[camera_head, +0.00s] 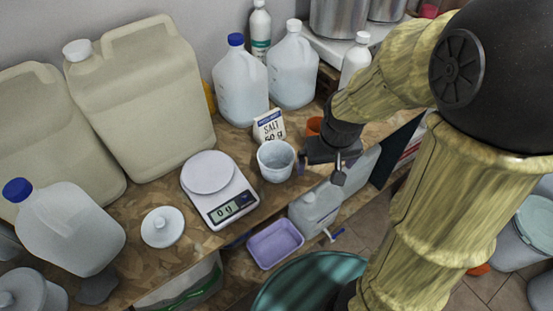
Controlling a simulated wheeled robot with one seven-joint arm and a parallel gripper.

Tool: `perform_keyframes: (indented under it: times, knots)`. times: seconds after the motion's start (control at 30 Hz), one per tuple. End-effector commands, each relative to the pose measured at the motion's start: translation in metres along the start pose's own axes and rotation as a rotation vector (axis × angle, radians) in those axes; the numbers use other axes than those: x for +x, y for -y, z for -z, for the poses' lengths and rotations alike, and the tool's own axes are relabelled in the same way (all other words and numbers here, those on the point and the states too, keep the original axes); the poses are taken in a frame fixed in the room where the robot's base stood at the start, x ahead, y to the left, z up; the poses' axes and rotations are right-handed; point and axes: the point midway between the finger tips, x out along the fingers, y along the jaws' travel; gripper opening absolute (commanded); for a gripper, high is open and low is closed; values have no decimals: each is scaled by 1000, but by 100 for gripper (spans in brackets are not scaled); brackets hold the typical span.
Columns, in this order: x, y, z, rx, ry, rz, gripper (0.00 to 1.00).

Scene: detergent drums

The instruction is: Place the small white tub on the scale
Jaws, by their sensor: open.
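The small white tub (276,163) stands upright on the wooden worktop, right of the scale and in front of the salt packet. Its top looks open. The scale (223,206) is white with a round plate, and its display reads 0 g. Nothing lies on the plate. My gripper (320,170) is open and empty, just to the right of the tub. From this angle I cannot tell whether a finger touches the tub.
A salt packet (269,126) stands behind the tub, and an orange cup (314,126) is behind my gripper. A white lid (162,227) lies left of the scale. Large jugs (145,90) line the wall. A purple basin (275,243) sits lower, beyond the worktop's front edge.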

Motion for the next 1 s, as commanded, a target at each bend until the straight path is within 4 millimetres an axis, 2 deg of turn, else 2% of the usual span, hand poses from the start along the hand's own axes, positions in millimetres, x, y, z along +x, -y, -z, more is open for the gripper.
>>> perform_keyframes:
  times: [0.03,0.2,0.3,0.4,0.53,0.83,1.0]
  knots:
    - [-20,11,22,-60,20,8,100]
    - [-47,53,79,-269,99,32,100]
    - [-55,77,103,-370,137,45,100]
    - [-58,92,116,-434,163,52,100]
    - [-57,100,121,-464,174,56,100]
    - [-54,99,120,-462,174,56,100]
    - [-39,99,117,-461,178,57,100]
